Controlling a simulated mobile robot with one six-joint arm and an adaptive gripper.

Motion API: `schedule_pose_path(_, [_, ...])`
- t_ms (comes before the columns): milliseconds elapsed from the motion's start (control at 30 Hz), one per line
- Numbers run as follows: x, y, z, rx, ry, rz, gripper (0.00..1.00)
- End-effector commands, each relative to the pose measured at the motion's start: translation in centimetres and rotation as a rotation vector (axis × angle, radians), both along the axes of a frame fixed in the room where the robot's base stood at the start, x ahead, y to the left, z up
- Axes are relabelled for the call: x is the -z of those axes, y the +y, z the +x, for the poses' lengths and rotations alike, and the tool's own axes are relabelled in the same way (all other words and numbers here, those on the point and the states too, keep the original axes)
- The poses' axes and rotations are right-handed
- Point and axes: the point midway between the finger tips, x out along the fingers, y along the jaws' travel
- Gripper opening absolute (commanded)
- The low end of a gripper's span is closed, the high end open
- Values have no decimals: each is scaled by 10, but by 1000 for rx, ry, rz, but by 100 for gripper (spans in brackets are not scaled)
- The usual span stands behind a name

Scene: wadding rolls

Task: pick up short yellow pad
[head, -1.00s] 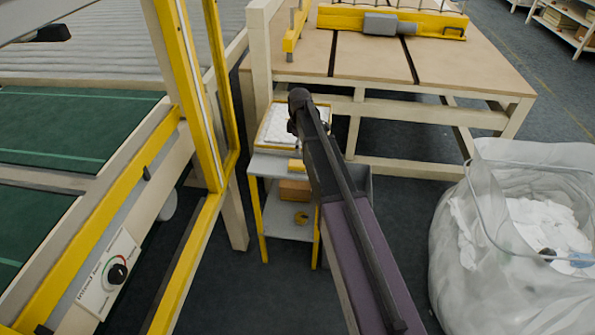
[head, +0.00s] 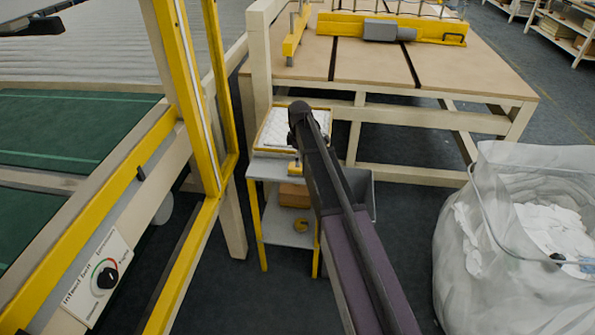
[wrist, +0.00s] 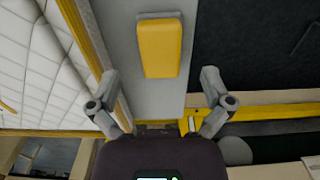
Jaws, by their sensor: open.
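The short yellow pad (wrist: 161,46) lies flat on a grey tabletop in the wrist view, just beyond my fingertips and centred between them. In the head view a small part of the pad (head: 294,168) shows at the front of the small stand, beside my arm. My gripper (wrist: 160,75) is open with nothing between its fingers. My arm hides the gripper in the head view.
A tray with white quilted wadding (wrist: 55,45) is left of the pad. The small grey stand (head: 267,168) has yellow legs and a lower shelf. A large clear bag (head: 500,260) stands at right.

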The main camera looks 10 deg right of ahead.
Motion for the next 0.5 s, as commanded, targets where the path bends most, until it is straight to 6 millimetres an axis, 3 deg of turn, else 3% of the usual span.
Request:
schedule_pose_path(267, [7,1,0,0,0,0,100])
schedule_pose_path(500, [25,3,1,0,0,0,100])
